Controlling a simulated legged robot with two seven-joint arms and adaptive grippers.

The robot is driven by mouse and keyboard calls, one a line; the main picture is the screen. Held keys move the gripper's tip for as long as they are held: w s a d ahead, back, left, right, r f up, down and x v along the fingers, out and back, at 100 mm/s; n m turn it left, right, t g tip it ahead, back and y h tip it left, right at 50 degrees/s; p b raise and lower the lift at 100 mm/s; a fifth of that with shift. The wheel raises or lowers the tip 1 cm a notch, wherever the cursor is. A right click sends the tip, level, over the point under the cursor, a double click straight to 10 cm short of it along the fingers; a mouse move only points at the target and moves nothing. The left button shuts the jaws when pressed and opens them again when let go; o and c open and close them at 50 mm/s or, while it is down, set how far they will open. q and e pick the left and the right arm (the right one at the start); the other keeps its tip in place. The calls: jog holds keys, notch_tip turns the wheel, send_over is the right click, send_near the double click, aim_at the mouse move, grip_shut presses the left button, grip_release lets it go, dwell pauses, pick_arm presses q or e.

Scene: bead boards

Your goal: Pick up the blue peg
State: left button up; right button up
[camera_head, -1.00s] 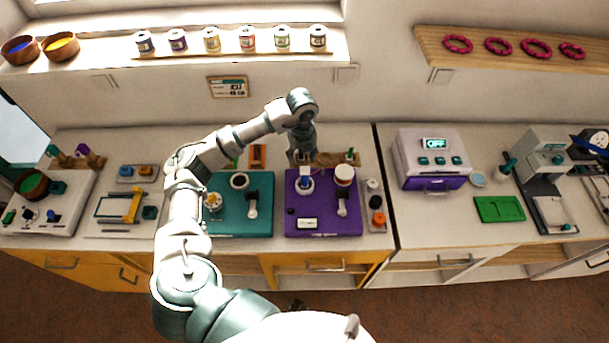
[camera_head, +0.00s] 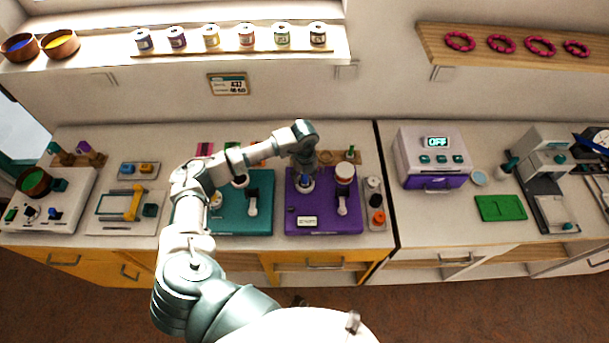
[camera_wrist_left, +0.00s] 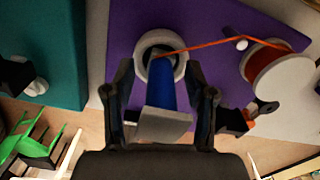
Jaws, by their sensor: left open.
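The blue peg (camera_wrist_left: 161,82) shows in the left wrist view, with its far end inside a white ring (camera_wrist_left: 146,47) on the purple board (camera_wrist_left: 205,22). A grey piece (camera_wrist_left: 163,125) covers its near end. My left gripper (camera_wrist_left: 158,72) is open, with one dark finger on each side of the peg; I cannot tell whether they touch it. In the head view, my left gripper (camera_head: 303,172) is over the ring on the purple board (camera_head: 325,223), and hides much of the peg. My right gripper is not in view.
An orange cord runs from the ring to a white-and-red spool (camera_wrist_left: 280,75), which also stands on the board in the head view (camera_head: 344,175). The teal board (camera_head: 238,226) lies to the left. A tray of knobs (camera_head: 376,210) lies close on the right.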

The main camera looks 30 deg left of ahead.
pick_arm(q)
jog(key=shift+d, duration=0.15)
grip_shut()
jog(key=shift+r, duration=0.15)
